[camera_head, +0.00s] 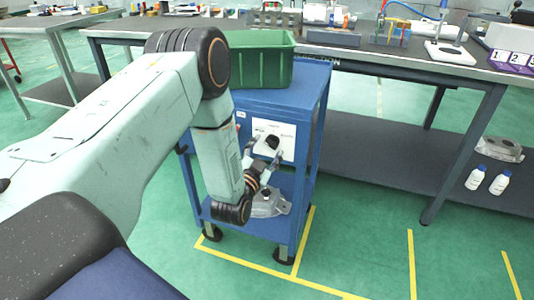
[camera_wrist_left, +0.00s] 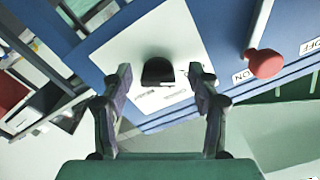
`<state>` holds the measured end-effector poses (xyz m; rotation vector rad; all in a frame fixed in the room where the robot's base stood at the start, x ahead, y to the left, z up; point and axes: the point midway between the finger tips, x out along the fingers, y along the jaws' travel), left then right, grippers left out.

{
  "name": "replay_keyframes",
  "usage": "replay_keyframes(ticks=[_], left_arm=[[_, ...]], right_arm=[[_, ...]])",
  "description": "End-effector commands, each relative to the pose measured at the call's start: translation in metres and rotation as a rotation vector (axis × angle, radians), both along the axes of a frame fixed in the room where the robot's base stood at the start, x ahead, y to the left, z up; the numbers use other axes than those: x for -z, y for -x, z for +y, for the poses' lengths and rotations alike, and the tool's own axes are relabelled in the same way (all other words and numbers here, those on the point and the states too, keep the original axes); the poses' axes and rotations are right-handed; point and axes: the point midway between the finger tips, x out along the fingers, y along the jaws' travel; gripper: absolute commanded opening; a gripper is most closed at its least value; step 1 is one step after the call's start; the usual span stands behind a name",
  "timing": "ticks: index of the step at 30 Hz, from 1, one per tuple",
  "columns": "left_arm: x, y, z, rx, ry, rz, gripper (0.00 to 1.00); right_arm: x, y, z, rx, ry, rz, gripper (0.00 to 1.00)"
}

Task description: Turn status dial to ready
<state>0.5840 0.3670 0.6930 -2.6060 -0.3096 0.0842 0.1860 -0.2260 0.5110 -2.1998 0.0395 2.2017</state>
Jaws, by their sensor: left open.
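The status dial (camera_wrist_left: 158,71) is a black knob on a white panel (camera_wrist_left: 180,35) on the side of a blue cart. In the head view the dial (camera_head: 272,142) sits on the white panel of the cart's front. My left gripper (camera_head: 268,157) is close in front of the panel. In the left wrist view the left gripper (camera_wrist_left: 162,80) is open, with one finger on each side of the dial. I cannot tell whether the fingers touch it. The label print beside the dial is too small to read. My right gripper is not in view.
A red-knobbed lever (camera_wrist_left: 265,63) with ON and OFF labels is beside the panel. A green bin (camera_head: 262,62) stands on the blue cart (camera_head: 307,95). A metal casting (camera_head: 270,204) lies on its lower shelf. A long workbench (camera_head: 400,62) stands behind.

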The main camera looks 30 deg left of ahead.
Motion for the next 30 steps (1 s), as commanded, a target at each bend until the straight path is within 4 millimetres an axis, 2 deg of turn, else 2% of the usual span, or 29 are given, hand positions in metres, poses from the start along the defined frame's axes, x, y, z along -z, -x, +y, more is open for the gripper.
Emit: replay_keyframes(ticks=[10, 27, 30], left_arm=[[-0.0005, -0.0033, -0.0025, 0.001, 0.000, 0.000, 0.59], [0.0001, -0.0030, -0.0022, 0.000, 0.001, 0.002, 0.10], [0.0002, -0.0029, -0.0020, 0.000, 0.001, 0.002, 0.06]], right_arm=[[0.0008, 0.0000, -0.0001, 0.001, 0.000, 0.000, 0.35], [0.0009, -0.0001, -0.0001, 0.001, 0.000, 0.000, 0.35], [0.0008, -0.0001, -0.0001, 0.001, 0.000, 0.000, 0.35]])
